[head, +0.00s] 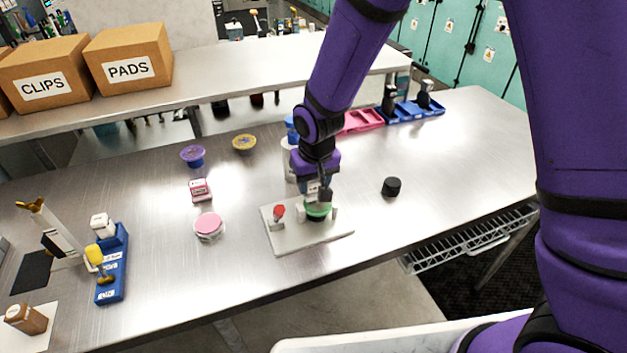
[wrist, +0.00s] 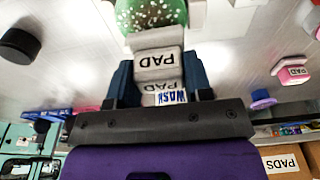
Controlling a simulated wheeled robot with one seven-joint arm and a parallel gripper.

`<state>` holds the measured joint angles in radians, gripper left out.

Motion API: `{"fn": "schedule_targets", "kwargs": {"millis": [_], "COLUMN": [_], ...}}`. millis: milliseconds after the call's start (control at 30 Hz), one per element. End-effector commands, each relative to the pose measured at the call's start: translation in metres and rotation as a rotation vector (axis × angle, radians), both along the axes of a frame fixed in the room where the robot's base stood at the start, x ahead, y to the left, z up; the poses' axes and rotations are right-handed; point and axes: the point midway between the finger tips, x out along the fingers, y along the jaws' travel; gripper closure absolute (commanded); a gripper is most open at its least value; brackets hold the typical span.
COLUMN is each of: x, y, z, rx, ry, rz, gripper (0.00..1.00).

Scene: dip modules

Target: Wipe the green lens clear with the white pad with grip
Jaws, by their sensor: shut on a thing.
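The green lens (head: 318,209) sits in a fixture on a pale grey plate (head: 283,243) on the metal table. In the wrist view the green lens (wrist: 150,14) is dotted with many pale specks. My gripper (wrist: 160,92) is shut on the white pad with grip (wrist: 158,62), which has "PAD" printed on it. The pad is right beside the lens in the wrist view; I cannot tell whether they touch. In the head view my gripper (head: 318,192) is over the plate and hides most of the pad.
A black cylinder (head: 391,187) is to the right. A pink-topped round tub (head: 208,226) and a red-and-white pad block (head: 200,190) are to the left. A blue rack (head: 112,265) stands further left. Bare table lies between them.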

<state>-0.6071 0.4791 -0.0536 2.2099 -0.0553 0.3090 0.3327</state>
Motion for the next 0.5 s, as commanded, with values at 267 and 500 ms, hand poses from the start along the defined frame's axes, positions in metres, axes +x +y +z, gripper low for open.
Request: {"fn": "schedule_targets", "kwargs": {"millis": [267, 500], "x": [-0.0001, -0.0002], "y": [0.0, -0.0001], "z": [-0.0008, -0.0038], "rx": [0.0, 0.0], "ry": [0.0, 0.001], "rz": [0.0, 0.0], "gripper": [0.73, 0.73]}}
